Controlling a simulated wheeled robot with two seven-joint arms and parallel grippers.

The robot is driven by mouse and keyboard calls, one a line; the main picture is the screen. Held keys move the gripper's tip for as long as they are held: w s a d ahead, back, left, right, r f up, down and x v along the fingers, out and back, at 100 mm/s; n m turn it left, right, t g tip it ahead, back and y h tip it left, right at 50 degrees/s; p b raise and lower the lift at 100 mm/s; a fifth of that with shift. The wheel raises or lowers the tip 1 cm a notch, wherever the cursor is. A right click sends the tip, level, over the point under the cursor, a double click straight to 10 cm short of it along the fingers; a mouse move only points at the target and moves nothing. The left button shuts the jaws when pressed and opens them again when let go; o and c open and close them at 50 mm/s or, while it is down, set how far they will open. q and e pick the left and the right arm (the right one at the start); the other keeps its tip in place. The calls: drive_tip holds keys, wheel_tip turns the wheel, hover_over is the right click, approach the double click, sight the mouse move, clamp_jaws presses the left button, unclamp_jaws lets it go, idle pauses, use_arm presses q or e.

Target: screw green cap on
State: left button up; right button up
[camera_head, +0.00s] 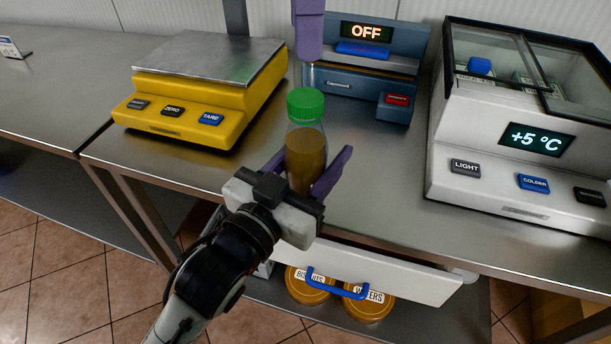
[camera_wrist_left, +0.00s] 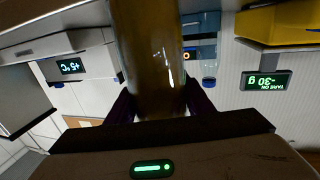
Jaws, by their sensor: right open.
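The bottle (camera_head: 306,150) holds amber-brown liquid and stands roughly upright in the head view. The green cap (camera_head: 306,103) sits on its top; I cannot tell how tightly it is seated. My left gripper (camera_head: 310,172) has its purple fingers on both sides of the bottle's lower part and is shut on it. The bottle (camera_wrist_left: 148,60) fills the middle of the left wrist view, between the fingers; its cap is out of that view. The bottle's base is hidden by my gripper. My right gripper (camera_head: 308,52) is open above the cap, pointing down, only partly visible.
A yellow scale (camera_head: 190,92) stands left of the bottle. A white cooler (camera_head: 520,130) reading +5 °C stands at right. Below the steel counter (camera_head: 385,195) are a white drawer front (camera_head: 410,272) and round tins (camera_head: 368,303).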

use_arm(q)
clamp_jaws()
use_arm(e)
drive_tip(key=n, duration=0.8)
drive_tip(key=shift+n, duration=0.4)
drive_tip(key=n, duration=0.6)
drive_tip(key=shift+n, duration=0.3)
drive_tip(key=n, duration=0.3)
drive_tip(key=shift+n, duration=0.3)
drive_tip(key=n, duration=0.3)
drive_tip(key=shift+n, duration=0.3)
